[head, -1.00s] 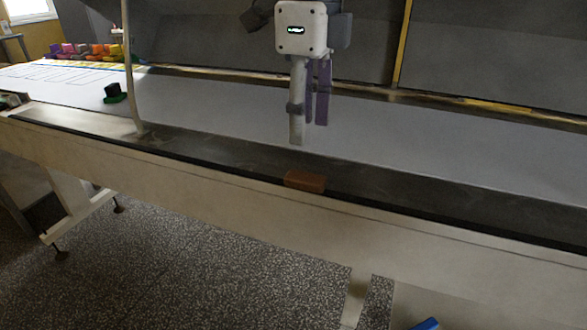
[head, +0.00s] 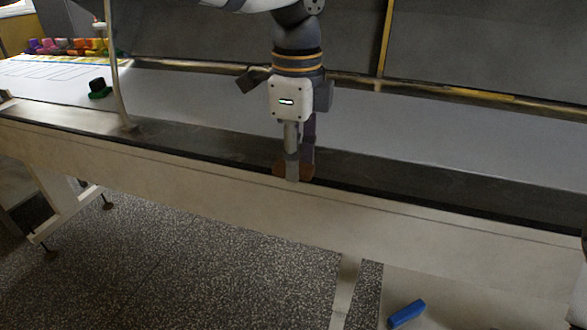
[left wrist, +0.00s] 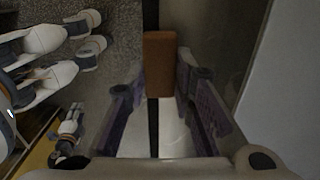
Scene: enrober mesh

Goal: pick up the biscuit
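The biscuit (head: 279,169) is a brown block on the dark strip along the near edge of the long table, partly hidden behind my gripper's fingers. In the left wrist view the biscuit (left wrist: 159,70) lies upright in the picture, across the black edge line. My left gripper (head: 298,176) points down right at the biscuit. In the left wrist view the left gripper (left wrist: 161,88) is open, with one finger on each side of the biscuit and the tips close to its sides. My right gripper does not show.
A pale post (head: 115,70) stands on the table to the left. A dark block on a green base (head: 99,89) and several coloured blocks (head: 65,46) are farther left. A blue object (head: 406,313) lies low at the front right. The strip right of the biscuit is clear.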

